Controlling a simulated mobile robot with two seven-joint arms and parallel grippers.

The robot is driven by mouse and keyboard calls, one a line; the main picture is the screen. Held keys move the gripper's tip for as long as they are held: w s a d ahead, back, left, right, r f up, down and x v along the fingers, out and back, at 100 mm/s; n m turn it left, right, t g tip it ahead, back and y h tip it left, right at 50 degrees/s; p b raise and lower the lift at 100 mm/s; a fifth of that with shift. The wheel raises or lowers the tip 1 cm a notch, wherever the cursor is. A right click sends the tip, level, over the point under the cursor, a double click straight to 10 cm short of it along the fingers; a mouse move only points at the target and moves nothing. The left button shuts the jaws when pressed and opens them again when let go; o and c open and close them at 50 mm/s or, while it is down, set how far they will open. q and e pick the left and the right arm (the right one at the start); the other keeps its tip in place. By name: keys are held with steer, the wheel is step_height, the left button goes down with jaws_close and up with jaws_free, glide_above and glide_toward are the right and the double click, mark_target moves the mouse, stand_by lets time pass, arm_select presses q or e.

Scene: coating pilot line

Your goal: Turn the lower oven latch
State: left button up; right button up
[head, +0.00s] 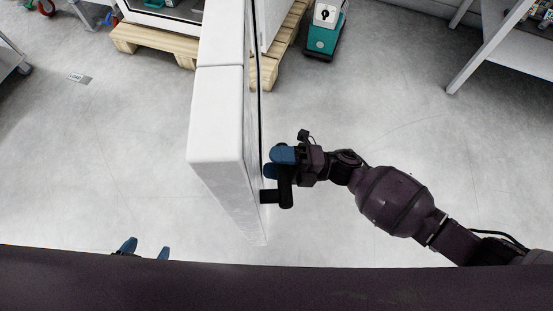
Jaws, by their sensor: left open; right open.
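A tall white panel (216,115), which looks like an oven door seen from above, runs up the middle of the head view. A black latch handle (275,196) sticks out from its right face, low in the view. My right gripper (277,163) reaches in from the right with its blue fingertips close to that face, at the handle. It is open; I cannot tell whether it touches the handle. My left gripper (145,249) is open and empty at the lower left, with only its blue fingertips showing, apart from the panel.
A white cabinet with a dark window (165,12) stands on a wooden pallet (150,42) at the top left. A teal and white machine (323,35) stands at the top, right of the panel. A white table (495,40) is at the top right. Much grey floor is clear.

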jaws_close()
steer(key=shift+r+n+g, duration=0.4)
steer(key=shift+r+n, duration=0.2)
steer(key=shift+n, duration=0.6)
jaws_free()
steer(key=v, duration=1.1)
steer(key=shift+a+r, duration=0.1)
steer(key=shift+r, duration=0.1)
